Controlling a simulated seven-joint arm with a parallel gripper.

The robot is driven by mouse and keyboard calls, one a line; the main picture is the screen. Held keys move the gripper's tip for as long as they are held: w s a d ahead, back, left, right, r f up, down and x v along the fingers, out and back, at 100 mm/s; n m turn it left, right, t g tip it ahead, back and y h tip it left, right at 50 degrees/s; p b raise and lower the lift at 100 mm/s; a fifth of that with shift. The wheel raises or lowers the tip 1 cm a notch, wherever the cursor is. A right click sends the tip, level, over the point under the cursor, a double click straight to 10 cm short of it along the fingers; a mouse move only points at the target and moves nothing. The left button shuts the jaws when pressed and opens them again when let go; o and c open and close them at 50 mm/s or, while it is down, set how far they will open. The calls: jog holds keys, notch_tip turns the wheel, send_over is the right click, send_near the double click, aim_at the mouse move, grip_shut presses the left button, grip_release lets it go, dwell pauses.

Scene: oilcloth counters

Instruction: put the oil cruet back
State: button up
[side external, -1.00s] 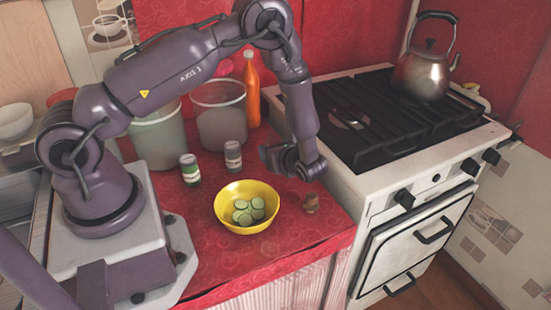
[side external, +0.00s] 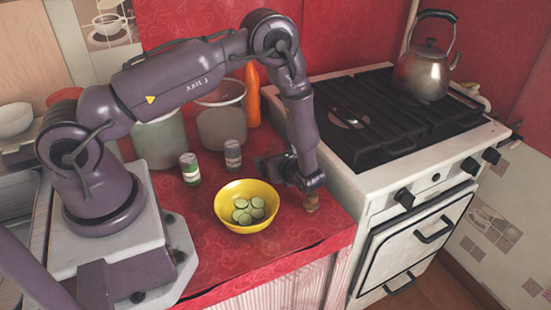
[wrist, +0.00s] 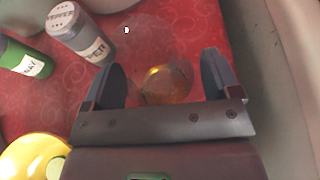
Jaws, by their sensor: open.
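The oil cruet (side external: 311,203) is a small amber glass vessel standing on the red oilcloth counter, right of the yellow bowl and near the stove. In the wrist view the cruet (wrist: 167,84) shows as a round, clear amber body between my two fingers, with a gap on each side. My gripper (side external: 309,188) is open and points down over the cruet; its open fingers (wrist: 163,80) also show in the wrist view. The gripper hides the cruet's upper part in the side view.
A yellow bowl (side external: 228,218) of cucumber slices stands left of the gripper. The stove (side external: 352,185) borders the counter at right.

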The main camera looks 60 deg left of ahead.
jog(key=shift+r, duration=0.2)
jog(key=v, duration=1.1)
jog(key=shift+d, duration=0.25)
jog(key=shift+d+r, duration=0.15)
jog(key=shift+r, duration=0.05)
jog(key=s+a+r+n+g+h, duration=0.1)
jog(key=s+r+n+h, duration=0.2)
jog(key=r, duration=0.5)
jog(key=s+a+r+n+g+h, duration=0.1)
jog(key=s+r+n+h, duration=0.1)
jog(key=r+n, duration=0.45)
jog(key=s+d+r+n+t+h, duration=0.3)
jog(key=s+r+n+t+h, duration=0.4)
jog(key=s+r, duration=0.5)
jog(key=shift+d+r+n+t+h, duration=0.35)
jog(key=shift+r+n+h, duration=0.25)
jog(key=shift+n+h, duration=0.15)
